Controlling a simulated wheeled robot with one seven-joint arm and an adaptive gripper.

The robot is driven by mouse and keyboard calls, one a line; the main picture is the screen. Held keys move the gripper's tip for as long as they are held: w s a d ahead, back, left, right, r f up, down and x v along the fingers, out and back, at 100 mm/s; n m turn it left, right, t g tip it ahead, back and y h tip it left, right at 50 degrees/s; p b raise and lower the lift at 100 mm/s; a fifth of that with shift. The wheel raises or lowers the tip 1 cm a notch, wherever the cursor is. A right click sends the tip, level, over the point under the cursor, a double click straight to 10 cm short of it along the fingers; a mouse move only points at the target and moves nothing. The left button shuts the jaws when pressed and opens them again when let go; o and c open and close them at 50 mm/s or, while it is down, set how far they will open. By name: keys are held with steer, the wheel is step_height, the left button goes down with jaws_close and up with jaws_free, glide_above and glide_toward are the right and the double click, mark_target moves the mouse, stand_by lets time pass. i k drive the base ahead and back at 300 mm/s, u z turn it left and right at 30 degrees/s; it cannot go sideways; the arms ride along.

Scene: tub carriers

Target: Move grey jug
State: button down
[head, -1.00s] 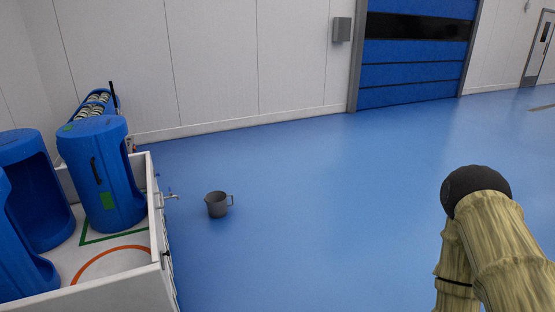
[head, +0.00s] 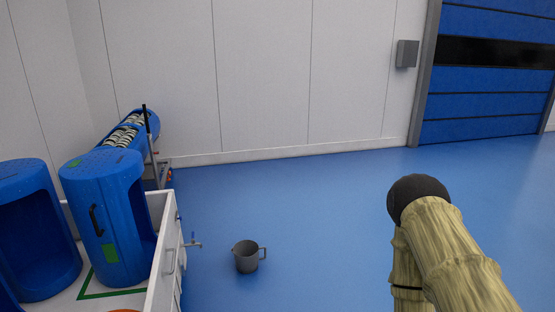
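The grey jug (head: 246,257) stands upright on the blue floor in the head view, low and left of the middle. Its handle points right and its spout left. It is just right of a white low-walled unit with a tap on its side, and apart from it. My arm, in a tan cover with a dark rounded joint, shows at the lower right, well to the right of the jug. My gripper is not in the picture.
The white unit (head: 161,267) holds blue tub carriers (head: 110,225). Its tap (head: 193,244) sticks out towards the jug. A rack with blue cylinders (head: 145,127) stands behind. A blue roller door (head: 490,95) is at the right. The floor (head: 310,215) between jug, wall and arm is clear.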

mark_target(245, 252)
steer(key=u, duration=0.3)
steer(key=i, duration=1.6)
steer(key=u, duration=0.25)
steer(key=i, duration=1.55)
steer(key=z, duration=0.05)
